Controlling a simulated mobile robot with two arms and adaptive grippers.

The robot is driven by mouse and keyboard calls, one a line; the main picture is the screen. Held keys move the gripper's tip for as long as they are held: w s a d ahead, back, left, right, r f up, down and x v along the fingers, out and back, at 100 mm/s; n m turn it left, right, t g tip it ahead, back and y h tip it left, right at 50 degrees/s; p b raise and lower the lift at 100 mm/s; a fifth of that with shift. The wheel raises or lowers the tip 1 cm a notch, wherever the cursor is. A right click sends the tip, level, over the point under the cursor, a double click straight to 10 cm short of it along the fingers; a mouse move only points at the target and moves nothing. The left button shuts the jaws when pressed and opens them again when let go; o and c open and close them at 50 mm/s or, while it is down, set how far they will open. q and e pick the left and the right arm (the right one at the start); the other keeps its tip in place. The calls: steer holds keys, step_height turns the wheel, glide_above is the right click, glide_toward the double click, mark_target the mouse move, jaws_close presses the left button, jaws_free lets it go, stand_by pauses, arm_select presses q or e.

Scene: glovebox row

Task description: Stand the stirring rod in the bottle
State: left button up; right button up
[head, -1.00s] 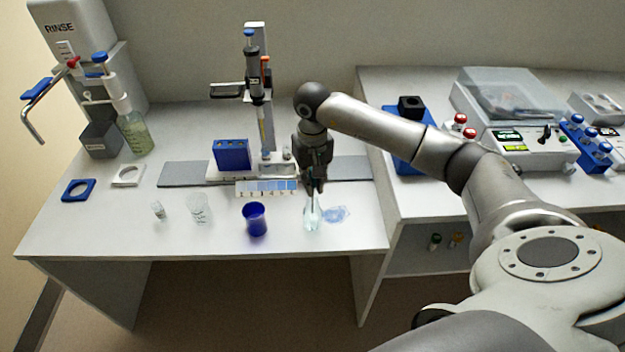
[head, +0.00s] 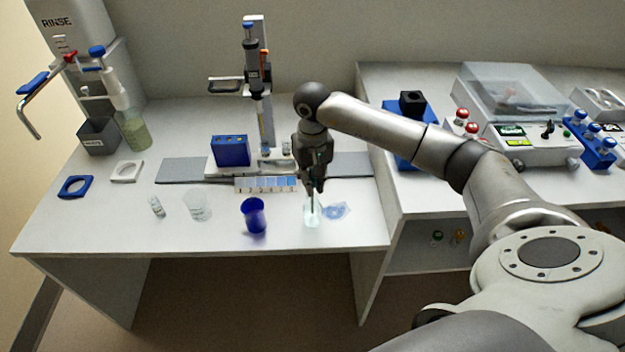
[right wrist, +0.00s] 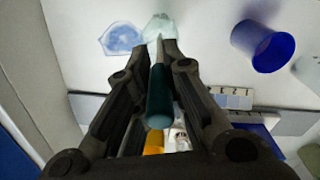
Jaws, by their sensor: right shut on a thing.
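My right gripper (head: 314,187) points down at the front right of the left bench, shut on the stirring rod. The rod (right wrist: 158,100) shows a dark teal, rounded end between the fingers in the right wrist view. In the head view its thin dark lower part (head: 313,206) comes down at the pale, clear bottle (head: 311,221). The bottle stands upright on the bench and also shows in the right wrist view (right wrist: 160,24). I cannot tell whether the rod's tip is inside its mouth or in front of it. My left gripper is not in view.
A blue patch (head: 337,210) lies right beside the bottle. A blue cup (head: 253,216), a clear beaker (head: 197,206) and a small vial (head: 157,207) stand to the left. A stand (head: 262,100) and a blue box (head: 230,151) are behind.

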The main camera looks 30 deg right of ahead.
mark_target(312, 209)
steer(key=shift+f, duration=0.15)
steer(key=shift+f+b, duration=1.2)
steer(key=o, duration=0.8)
steer(key=shift+o, duration=0.2)
steer(key=o, duration=0.8)
steer(key=shift+c, duration=0.2)
steer(key=shift+r, duration=0.15)
